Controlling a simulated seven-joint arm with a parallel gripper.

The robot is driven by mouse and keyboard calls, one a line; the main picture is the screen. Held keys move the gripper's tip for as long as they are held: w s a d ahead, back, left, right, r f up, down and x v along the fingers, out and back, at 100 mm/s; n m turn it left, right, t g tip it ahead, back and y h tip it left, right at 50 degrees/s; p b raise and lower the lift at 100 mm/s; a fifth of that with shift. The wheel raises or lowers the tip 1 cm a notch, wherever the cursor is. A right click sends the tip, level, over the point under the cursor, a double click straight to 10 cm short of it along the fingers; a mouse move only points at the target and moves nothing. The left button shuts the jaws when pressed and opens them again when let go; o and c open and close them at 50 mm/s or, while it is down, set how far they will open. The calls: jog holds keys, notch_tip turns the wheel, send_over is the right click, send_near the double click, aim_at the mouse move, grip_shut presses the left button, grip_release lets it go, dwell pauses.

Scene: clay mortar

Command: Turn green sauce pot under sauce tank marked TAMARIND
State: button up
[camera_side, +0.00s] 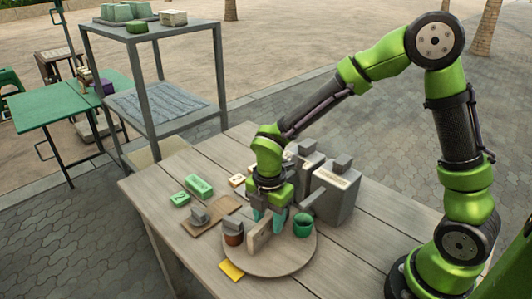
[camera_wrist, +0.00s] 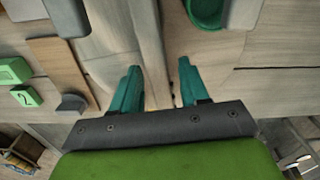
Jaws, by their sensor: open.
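A round wooden turntable (camera_side: 275,265) sits on the table with an upright wooden divider (camera_side: 259,238) across it. The green sauce pot (camera_side: 303,228) stands on the turntable right of the divider; part of it shows at the top of the wrist view (camera_wrist: 205,14). A brown pot (camera_side: 233,239) stands on the left side. Grey sauce tanks (camera_side: 336,196) stand behind; the front one's label is too small to read, so I cannot tell which is TAMARIND. My gripper (camera_side: 268,222) is open above the turntable, its teal fingers either side of the divider (camera_wrist: 148,45), with visible gaps.
A brown board (camera_side: 216,212) with a grey piece lies left of the turntable. Green blocks (camera_side: 199,186) and a small label block (camera_side: 237,180) lie behind it. A yellow card (camera_side: 231,270) lies at the turntable's front edge. The table's front right is clear.

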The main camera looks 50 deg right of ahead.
aim_at(268, 216)
jog(key=shift+r, duration=0.1)
notch_tip(268, 216, up, 17)
dwell(0.4)
jog(key=s+d+r+m+t+y, duration=0.1)
jog(key=s+d+m+t, duration=0.2)
jog(key=m, duration=0.8)
jog(key=s+d+r+m+t+y, duration=0.1)
jog(key=s+d+m+t, duration=0.3)
jog(key=s+m, duration=0.4)
jog(key=m, duration=0.4)
jog(key=shift+s+d+m, duration=0.2)
jog(key=shift+d+m, duration=0.1)
